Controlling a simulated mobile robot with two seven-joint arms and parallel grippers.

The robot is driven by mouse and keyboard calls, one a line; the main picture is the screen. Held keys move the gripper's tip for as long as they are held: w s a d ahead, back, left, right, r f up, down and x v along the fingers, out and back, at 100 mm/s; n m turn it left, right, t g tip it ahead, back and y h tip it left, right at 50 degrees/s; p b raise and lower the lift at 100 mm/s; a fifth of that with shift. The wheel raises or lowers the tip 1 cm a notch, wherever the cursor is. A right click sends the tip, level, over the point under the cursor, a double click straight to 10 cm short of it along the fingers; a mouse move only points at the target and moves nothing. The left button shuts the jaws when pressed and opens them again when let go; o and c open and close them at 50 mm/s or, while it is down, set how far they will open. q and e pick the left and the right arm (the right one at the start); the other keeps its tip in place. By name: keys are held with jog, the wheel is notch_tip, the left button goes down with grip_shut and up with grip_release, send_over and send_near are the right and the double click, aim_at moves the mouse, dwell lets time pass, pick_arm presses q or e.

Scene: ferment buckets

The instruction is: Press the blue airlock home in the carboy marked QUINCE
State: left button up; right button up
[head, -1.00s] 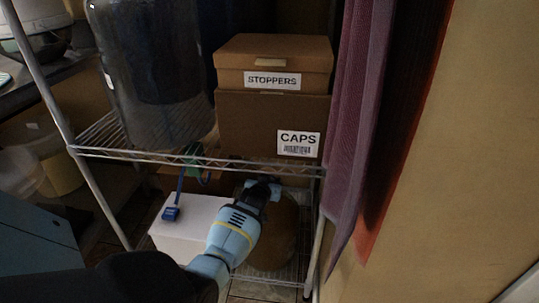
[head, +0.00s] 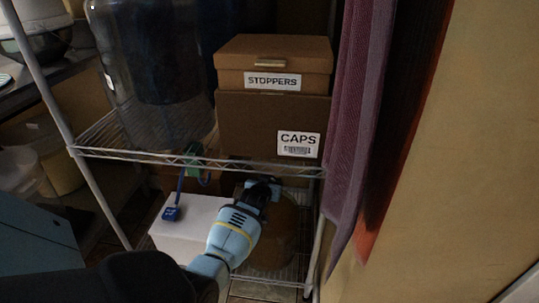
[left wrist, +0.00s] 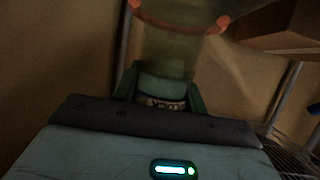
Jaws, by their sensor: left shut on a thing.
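My left gripper (head: 268,187) reaches in under the upper wire shelf, over a round brownish vessel (head: 280,238) on the lower shelf, perhaps the carboy. No QUINCE marking is readable. In the left wrist view the teal fingers (left wrist: 160,98) are shut on a translucent, greenish cylinder (left wrist: 168,58), which looks like the airlock. It has a pale band with dark lettering between the fingers and an orange ring at its far end. Its blue colour does not show. Its lower end and the vessel's mouth are hidden. My right gripper is not in view.
The upper shelf (head: 120,153) holds a big dark glass vessel (head: 155,80) and boxes marked STOPPERS (head: 300,62) and CAPS (head: 250,125). A blue tag (head: 171,213) hangs over a white box (head: 190,232) left of my arm. A purple cloth (head: 350,120) hangs at the right.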

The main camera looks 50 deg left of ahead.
pick_arm(q)
jog(key=shift+s+f, duration=0.1)
jog(key=shift+f, duration=0.05)
jog(key=o, duration=1.1)
jog(key=shift+c, duration=0.2)
jog(key=shift+r, duration=0.2)
jog(key=p+v, duration=0.3)
jog(key=v, duration=0.3)
jog(key=shift+p+v, duration=0.45)
jog(key=shift+v, duration=0.4)
